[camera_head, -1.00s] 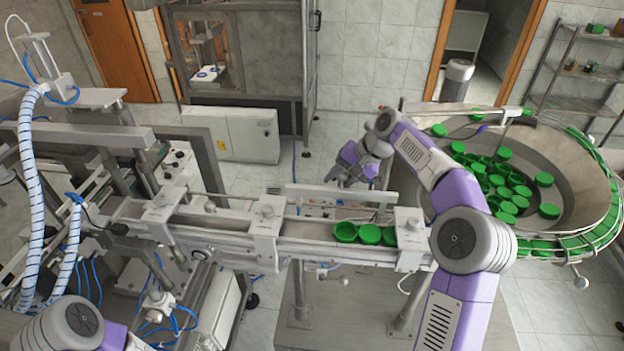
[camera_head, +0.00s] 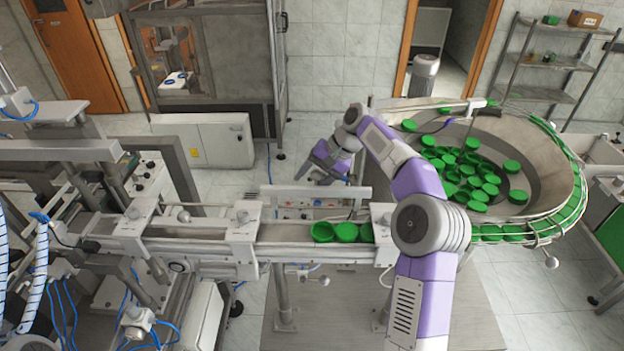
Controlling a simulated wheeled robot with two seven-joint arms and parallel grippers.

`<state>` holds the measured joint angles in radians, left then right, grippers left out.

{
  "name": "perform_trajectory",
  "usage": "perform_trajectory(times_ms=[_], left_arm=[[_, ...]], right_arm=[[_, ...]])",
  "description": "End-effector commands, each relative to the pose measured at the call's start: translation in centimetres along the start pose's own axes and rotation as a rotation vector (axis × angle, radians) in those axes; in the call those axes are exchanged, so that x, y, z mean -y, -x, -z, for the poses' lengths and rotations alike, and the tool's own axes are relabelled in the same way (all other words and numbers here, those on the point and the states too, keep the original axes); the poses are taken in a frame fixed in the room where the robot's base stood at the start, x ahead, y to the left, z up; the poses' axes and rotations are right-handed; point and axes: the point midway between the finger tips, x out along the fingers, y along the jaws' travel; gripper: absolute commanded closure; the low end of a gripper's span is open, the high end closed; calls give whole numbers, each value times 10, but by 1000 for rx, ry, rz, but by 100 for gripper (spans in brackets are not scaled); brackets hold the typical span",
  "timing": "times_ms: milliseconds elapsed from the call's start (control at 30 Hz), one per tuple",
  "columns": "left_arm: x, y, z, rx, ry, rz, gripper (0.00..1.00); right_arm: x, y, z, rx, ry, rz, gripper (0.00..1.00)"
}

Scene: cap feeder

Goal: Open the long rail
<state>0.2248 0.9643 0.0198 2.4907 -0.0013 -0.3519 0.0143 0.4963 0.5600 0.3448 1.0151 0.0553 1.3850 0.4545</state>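The long rail (camera_head: 315,193) is a pale, narrow plate standing along the back side of the conveyor, behind the green caps. My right gripper (camera_head: 313,176) is behind and just above this rail, pointing down and to the left. Its fingers look spread with nothing between them. I cannot tell whether they touch the rail, and the rail looks upright. Several green caps (camera_head: 346,232) sit on the conveyor (camera_head: 290,231) in front of the rail. My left gripper is out of view.
A round bowl feeder (camera_head: 540,200) with many green caps stands at the right, its wire-railed chute curving to the conveyor. Clamp blocks (camera_head: 243,226) stand on the conveyor. Machinery with blue hoses fills the left. A white cabinet (camera_head: 215,142) stands behind, with clear floor before it.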

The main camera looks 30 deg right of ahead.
Motion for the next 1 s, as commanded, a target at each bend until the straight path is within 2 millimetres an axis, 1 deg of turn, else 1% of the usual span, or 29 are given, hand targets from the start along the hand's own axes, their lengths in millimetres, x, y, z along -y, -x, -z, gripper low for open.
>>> perform_trajectory(times_ms=[267,367,600,700,833,1000], left_arm=[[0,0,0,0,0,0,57],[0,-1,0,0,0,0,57],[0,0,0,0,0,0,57],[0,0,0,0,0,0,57],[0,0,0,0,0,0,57],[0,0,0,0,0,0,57]], right_arm=[[0,3,0,-1,0,0,42],[0,12,1,-3,1,1,42],[0,52,0,-3,0,2,42],[1,63,1,-2,0,2,42],[0,72,0,-1,0,1,42],[0,76,0,0,0,0,42]])
